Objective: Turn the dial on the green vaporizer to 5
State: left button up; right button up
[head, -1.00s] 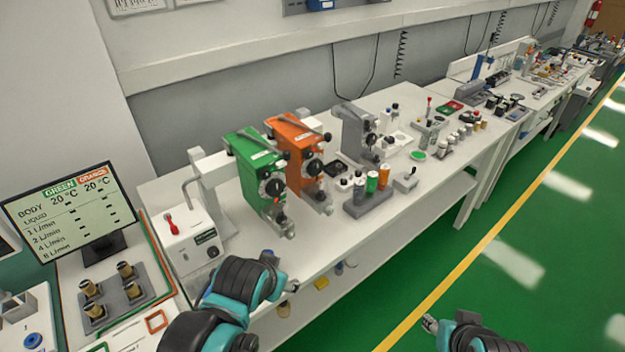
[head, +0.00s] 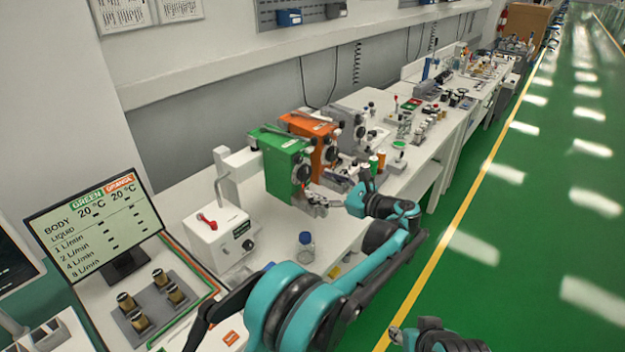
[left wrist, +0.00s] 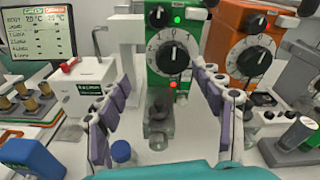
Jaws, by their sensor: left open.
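The green vaporizer (head: 281,150) stands on the white bench, left of the orange one. My left gripper (head: 322,200) is open in front of the vaporizer. Its fingers (left wrist: 166,105) spread either side of the lower front, apart from the dial. My right arm shows only at the bottom edge of the head view.
The orange vaporizer (head: 312,130) stands close on the right, its dial (left wrist: 250,57) near my right-hand finger. A white box with a red lever (head: 218,235) and a blue-capped bottle (head: 306,248) stand to the left. A monitor (head: 97,225) is at far left.

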aim_at(307, 174)
pick_arm(q)
jog(key=shift+m+t+y, duration=0.3)
jog(key=shift+m+y, duration=0.1)
jog(key=shift+m, duration=0.1)
jog(key=w+a, duration=0.1)
jog(key=w+a+b, duration=0.1)
jog(key=w, duration=0.1)
jog(key=w+a+b, duration=0.1)
jog(key=w, duration=0.1)
jog(key=shift+a+f, duration=0.15)
jog(key=shift+f, duration=0.25)
jog(key=c, duration=1.2)
